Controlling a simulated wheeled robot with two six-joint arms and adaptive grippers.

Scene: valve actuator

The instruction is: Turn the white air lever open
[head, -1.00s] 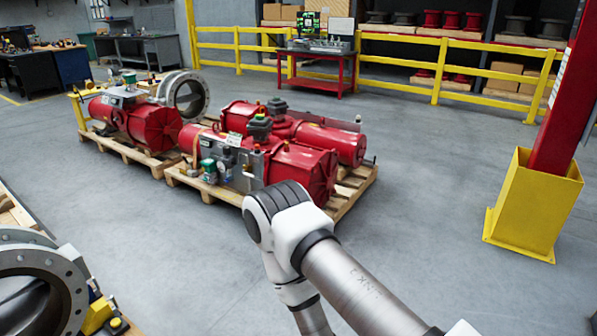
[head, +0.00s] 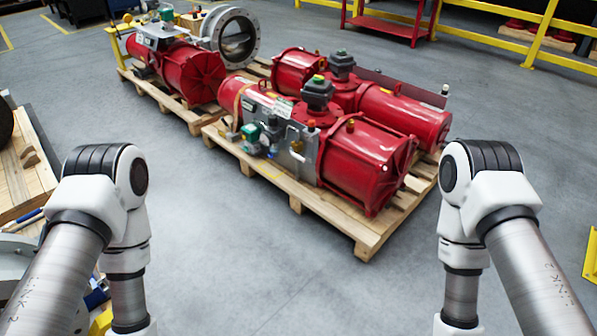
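The farther actuator (head: 190,75) is at the upper left. I cannot pick out the white air lever with certainty; a small pale fitting shows on the grey panel. Both my arms come in from the lower corners with their elbows raised. Both grippers lie outside the picture, below its edge.
The nearer pallet (head: 330,212) juts toward me, with open grey floor (head: 270,265) in front. A large grey flanged ring valve (head: 235,38) stands behind the farther actuator. Another pallet (head: 22,175) is at the left edge. Yellow railings (head: 545,30) run along the back.

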